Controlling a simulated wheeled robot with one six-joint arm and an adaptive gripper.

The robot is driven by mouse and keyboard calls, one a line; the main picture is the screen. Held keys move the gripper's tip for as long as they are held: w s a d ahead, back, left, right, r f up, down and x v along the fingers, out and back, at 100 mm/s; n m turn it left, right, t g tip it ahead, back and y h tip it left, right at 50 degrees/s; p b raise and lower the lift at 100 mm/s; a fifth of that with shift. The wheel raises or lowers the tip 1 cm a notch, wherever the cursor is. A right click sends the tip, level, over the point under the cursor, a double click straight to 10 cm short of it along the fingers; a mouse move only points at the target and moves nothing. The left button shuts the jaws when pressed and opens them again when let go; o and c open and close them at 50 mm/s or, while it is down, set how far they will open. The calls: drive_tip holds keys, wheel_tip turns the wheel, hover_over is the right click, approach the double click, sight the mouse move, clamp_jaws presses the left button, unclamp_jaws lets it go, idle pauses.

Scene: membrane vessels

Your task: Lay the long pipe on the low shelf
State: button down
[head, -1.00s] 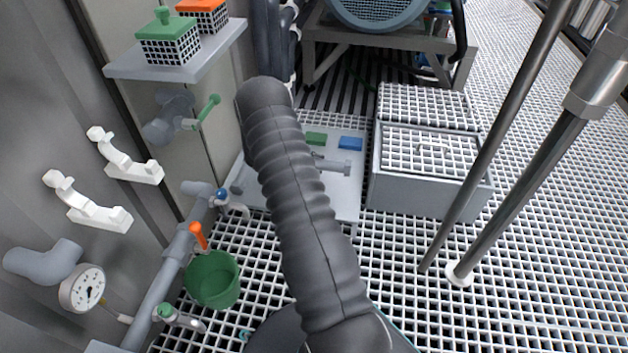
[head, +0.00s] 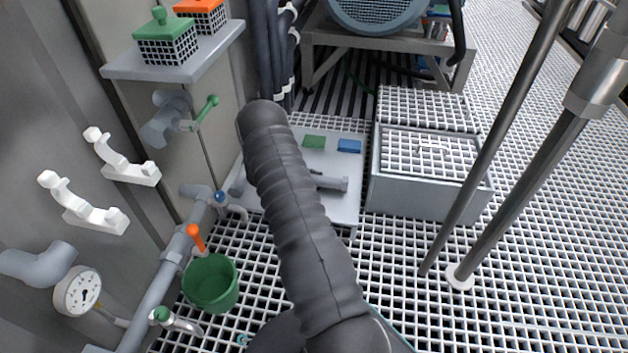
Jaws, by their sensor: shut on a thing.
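A low light-grey shelf (head: 345,208) lies over the grating in the middle of the head view, partly behind my dark ribbed arm. A grey pipe piece (head: 332,183) shows just right of the arm, over the shelf, and looks roughly level. A grey end (head: 237,181) shows on the arm's left. I cannot tell whether both belong to one long pipe, because the arm covers the space between. Whether the pipe touches the shelf is also unclear.
Green (head: 314,142) and blue (head: 349,146) pads sit at the shelf's back. A grating-topped box (head: 415,194) stands close right. A green bucket (head: 211,284), valves and a gauge (head: 78,292) line the left wall. Two poles rise at right. White wall brackets (head: 125,162) are empty.

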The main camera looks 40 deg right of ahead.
drive_tip(key=shift+f, duration=0.45)
drive_tip(key=c, duration=0.9)
unclamp_jaws()
drive_tip(key=shift+f, duration=0.1)
drive_tip(key=v, duration=0.4)
drive_tip(key=r+v, duration=0.1)
drive_tip(key=v, duration=0.2)
drive_tip(key=shift+d+p, duration=0.3)
drive_tip(key=shift+p, duration=0.1)
drive_tip(key=shift+a+r, duration=0.35)
drive_tip(key=shift+a, duration=0.15)
